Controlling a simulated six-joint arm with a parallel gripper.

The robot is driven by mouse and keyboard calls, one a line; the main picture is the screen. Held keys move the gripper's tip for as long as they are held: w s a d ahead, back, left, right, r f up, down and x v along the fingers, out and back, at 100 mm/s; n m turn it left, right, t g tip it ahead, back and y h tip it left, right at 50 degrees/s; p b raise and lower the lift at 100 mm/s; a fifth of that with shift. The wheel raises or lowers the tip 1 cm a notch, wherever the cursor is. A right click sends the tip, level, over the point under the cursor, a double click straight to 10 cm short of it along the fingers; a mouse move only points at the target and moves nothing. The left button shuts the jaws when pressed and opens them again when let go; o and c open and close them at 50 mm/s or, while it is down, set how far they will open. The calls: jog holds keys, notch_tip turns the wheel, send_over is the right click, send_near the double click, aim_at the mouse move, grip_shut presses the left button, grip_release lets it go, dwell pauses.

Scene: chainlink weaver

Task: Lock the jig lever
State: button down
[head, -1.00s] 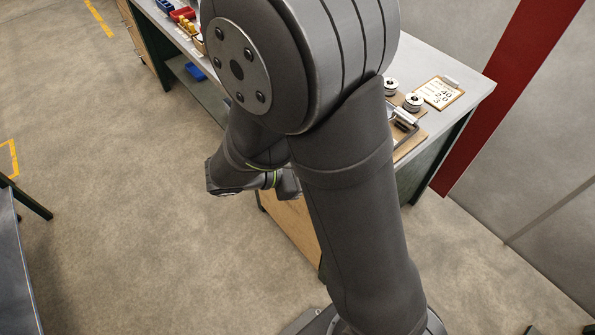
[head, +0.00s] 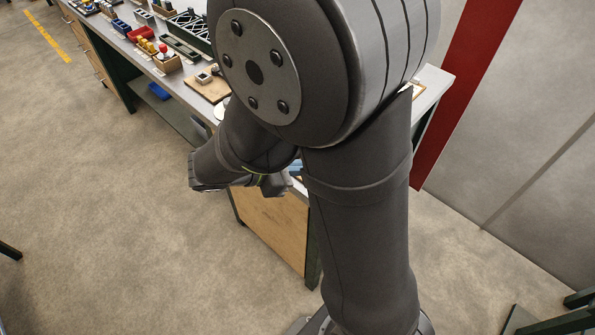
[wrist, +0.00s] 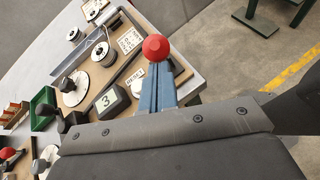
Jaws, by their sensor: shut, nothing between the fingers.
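In the head view a bit of blue (head: 296,170) shows behind my arm. My gripper (head: 272,186) is partly visible there, low beside the bench front; it is shut and empty.
The bench (head: 180,90) carries bins and a small wooden block (head: 166,62) with coloured knobs. Open floor (head: 110,240) lies in front.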

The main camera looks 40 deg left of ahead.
jog(key=w+r+n+g, duration=0.2)
jog(key=w+r+g, duration=0.1)
jog(key=w+g, duration=0.8)
jog(key=shift+w+y, duration=0.3)
jog(key=shift+w, duration=1)
jog(key=shift+f, duration=0.15)
jog(key=s+v, duration=0.1)
jog(key=v, duration=1.2)
jog(key=shift+s+a, duration=0.35)
jog(key=shift+a, duration=0.1)
jog(key=shift+f, duration=0.15)
